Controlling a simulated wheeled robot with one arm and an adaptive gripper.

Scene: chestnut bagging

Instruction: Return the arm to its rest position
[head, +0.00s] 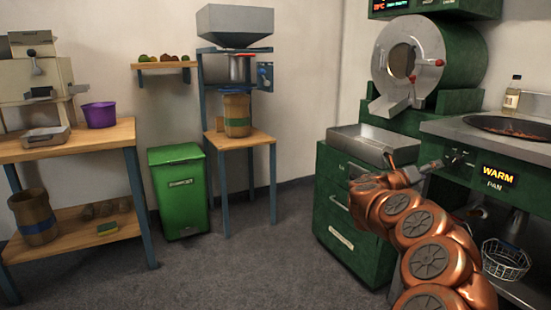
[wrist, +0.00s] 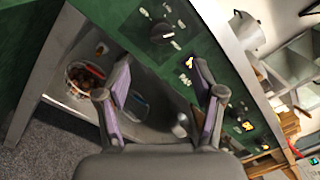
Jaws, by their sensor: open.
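My copper-coloured arm reaches in from the lower right of the head view. My gripper (head: 428,168) is in front of the green pan counter, close to its control knob (head: 458,157). In the wrist view my gripper (wrist: 160,80) has its two fingers spread apart with nothing between them. The knob (wrist: 162,33) lies beyond the fingertips there, on the green panel. I cannot tell from these views whether a fingertip touches the counter.
The pan counter (head: 440,127) with its lit WARM sign (head: 498,176) stands at right. A wire basket (head: 505,260) is below it. The green roaster cabinet (head: 345,215) and metal tray (head: 372,143) are beside my arm. The floor (head: 250,265) at centre is clear.

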